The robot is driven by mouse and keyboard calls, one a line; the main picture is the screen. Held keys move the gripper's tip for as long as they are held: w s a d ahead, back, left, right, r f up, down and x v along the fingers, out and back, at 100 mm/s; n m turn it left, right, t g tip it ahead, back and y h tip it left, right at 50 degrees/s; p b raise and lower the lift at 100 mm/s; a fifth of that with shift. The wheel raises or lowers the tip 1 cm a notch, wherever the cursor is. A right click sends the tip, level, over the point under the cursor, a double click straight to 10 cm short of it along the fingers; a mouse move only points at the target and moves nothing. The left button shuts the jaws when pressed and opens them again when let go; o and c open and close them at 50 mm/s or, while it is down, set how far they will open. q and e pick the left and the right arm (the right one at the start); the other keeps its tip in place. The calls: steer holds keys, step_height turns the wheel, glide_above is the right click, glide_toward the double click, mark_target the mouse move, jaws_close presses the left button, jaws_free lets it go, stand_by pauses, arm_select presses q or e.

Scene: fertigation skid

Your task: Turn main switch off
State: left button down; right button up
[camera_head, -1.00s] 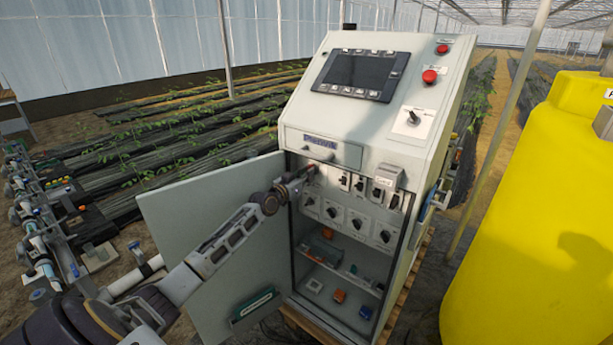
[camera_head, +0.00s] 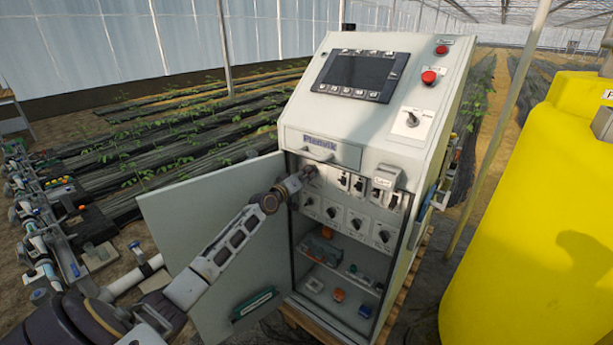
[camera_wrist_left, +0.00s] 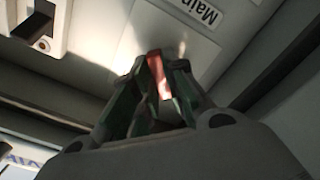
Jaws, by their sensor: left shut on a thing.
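The main switch shows in the left wrist view as a red handle (camera_wrist_left: 158,76) on a light panel, beside a label (camera_wrist_left: 205,14) that reads "Main". My left gripper (camera_wrist_left: 160,68) is shut on this red handle, with a finger on each side. In the head view my left gripper (camera_head: 306,174) is at the upper left of the switch row inside the open cabinet (camera_head: 370,134) and hides the main switch there. The switch's exact angle is hard to tell. My right gripper is not in view.
The cabinet door (camera_head: 190,215) stands open to the left, with my left arm in front of it. Other switches (camera_head: 358,220) sit close by to the right and below. A yellow tank (camera_head: 545,220) stands at the right.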

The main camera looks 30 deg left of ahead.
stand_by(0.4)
arm_select(q)
steer(key=c, duration=1.5)
jaws_free()
steer(key=shift+o, duration=0.2)
steer(key=s, duration=1.2)
steer(key=shift+a, duration=0.45)
